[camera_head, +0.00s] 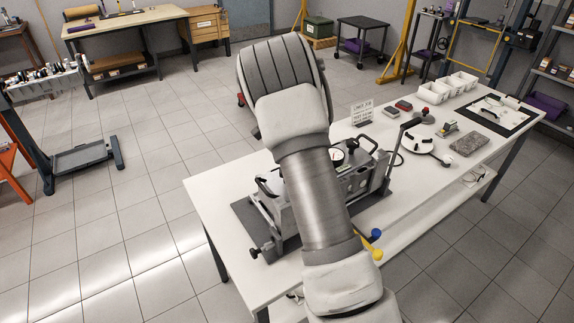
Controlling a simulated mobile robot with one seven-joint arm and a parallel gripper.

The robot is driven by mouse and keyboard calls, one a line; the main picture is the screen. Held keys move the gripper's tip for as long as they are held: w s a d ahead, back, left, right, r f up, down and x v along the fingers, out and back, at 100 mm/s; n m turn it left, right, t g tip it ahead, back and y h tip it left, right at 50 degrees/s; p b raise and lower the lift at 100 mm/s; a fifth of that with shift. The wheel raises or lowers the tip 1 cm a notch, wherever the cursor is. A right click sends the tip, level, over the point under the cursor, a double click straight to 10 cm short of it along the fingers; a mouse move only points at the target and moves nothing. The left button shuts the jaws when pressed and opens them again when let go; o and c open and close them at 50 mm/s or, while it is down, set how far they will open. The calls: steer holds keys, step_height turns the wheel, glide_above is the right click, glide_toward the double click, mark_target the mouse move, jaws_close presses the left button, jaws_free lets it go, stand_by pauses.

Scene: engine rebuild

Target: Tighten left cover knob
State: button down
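A grey metal machine (280,215) sits on a dark base plate (246,219) on the white workbench. My raised arm crosses in front of it and hides its middle. A small black knob (254,252) sticks out at its lower left. A curved black handle (265,187) is on its left top. A blue knob (376,232) and a yellow knob (377,254) show at the right of my arm. I cannot tell which is the left cover knob. My gripper is out of sight, hidden or outside the picture.
The white workbench (212,203) also carries white bins (430,92), a grey block (467,143), a round white device (418,143), red and dark small items (404,105) and a sign (362,112). A lift cart (80,157) stands at left. The tiled floor (150,200) left is clear.

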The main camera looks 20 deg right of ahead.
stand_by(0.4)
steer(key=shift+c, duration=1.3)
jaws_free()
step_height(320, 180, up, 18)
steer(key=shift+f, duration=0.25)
